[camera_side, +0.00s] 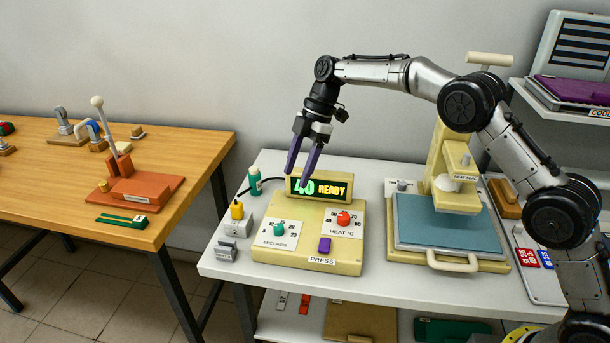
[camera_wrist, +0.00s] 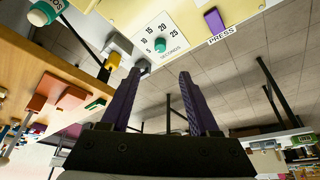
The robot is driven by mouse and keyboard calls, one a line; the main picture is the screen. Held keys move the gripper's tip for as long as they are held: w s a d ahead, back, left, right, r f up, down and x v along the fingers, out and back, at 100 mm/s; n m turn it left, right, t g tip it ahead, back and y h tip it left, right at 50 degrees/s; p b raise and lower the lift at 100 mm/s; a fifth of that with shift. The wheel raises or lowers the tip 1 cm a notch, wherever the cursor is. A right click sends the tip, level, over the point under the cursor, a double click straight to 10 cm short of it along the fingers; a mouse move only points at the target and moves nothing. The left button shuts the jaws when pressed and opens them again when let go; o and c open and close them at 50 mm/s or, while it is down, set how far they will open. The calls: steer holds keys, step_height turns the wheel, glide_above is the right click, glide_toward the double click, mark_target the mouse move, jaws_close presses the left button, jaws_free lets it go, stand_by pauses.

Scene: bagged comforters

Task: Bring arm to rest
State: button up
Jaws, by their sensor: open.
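My gripper (camera_side: 303,162) has two purple fingers pointing down, spread apart and empty. In the side view it hangs in the air in front of the control box's display (camera_side: 319,187), which reads "40 READY". The fingers also show in the wrist view (camera_wrist: 157,95), apart with nothing between them. My arm is raised and bent over the white table (camera_side: 370,285). The cream control box (camera_side: 307,262) has a green seconds knob (camera_side: 279,230), a red heat knob (camera_side: 344,218) and a purple press button (camera_side: 324,245).
A heat press with a blue-grey pad (camera_side: 447,222) stands right of the box. A yellow-topped piece (camera_side: 237,210) and a green bottle (camera_side: 254,181) stand at its left. A wooden table (camera_side: 200,150) holds an orange lever device (camera_side: 135,190). A shelf (camera_side: 560,101) is at upper right.

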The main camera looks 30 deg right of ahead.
steer(key=s+d+r+t, duration=0.2)
steer(key=s+r, duration=0.2)
steer(key=r, duration=0.9)
steer(key=s+d+r+m+t+h, duration=0.15)
steer(key=s+r, duration=0.25)
steer(key=s, duration=0.4)
steer(key=s+d+r+m+t, duration=0.1)
steer(key=s+d+r+m, duration=0.15)
steer(key=s+r, duration=0.4)
steer(key=s+d+f+m+t+h, duration=0.1)
steer(key=s+d+f+m, duration=0.15)
steer(key=s, duration=0.45)
steer(key=s+d+f+m, duration=0.1)
steer(key=s+f+m, duration=0.2)
steer(key=s, duration=0.5)
steer(key=s+d+f+m+h, duration=0.2)
steer(key=s+d+f+m, duration=0.1)
steer(key=s+f+m, duration=0.4)
step_height(320, 180, down, 4)
steer(key=shift+d+r+m, duration=0.15)
steer(key=shift+r+m, duration=0.1)
steer(key=shift+m, duration=0.6)
